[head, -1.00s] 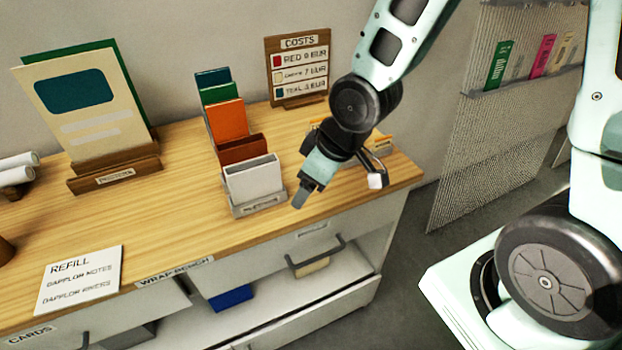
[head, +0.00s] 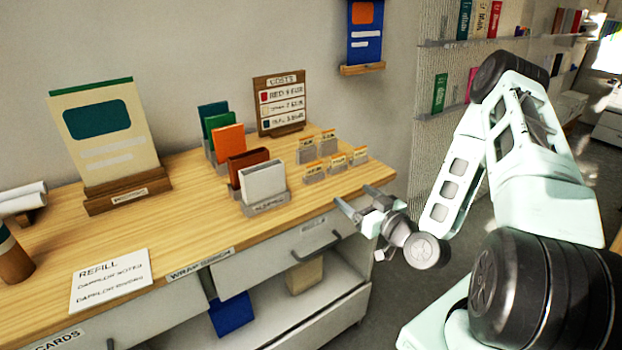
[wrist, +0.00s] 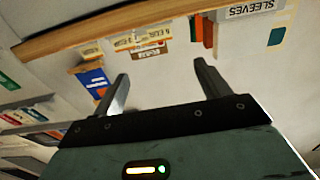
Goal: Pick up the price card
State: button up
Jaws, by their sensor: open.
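Several small price cards with orange top edges (head: 336,162) stand in little grey holders at the right end of the wooden counter; their print is too small to read. In the wrist view the small yellow-edged cards (wrist: 140,42) appear upside down beyond my fingers. I cannot tell which one is the task's card. My gripper (head: 357,196) is open and empty, just off the counter's front right edge, nearer than the cards and apart from them. Its two spread fingers also show in the wrist view (wrist: 160,75).
The wooden counter (head: 205,190) holds a rack of coloured sleeves (head: 263,181), a COSTS board (head: 280,104), a poster stand (head: 128,195) and a REFILL sheet (head: 110,280). A mesh panel (head: 400,150) stands to the right.

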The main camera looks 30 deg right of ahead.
jog(key=p, duration=0.3)
send_near(315, 166)
jog(key=w, duration=0.3)
jog(key=shift+w, duration=0.25)
jog(key=w+p, duration=0.2)
jog(key=w, duration=0.2)
jog(key=shift+a+r, duration=0.1)
jog(key=shift+r, duration=0.05)
jog(key=shift+w, duration=0.65)
jog(key=c, duration=1)
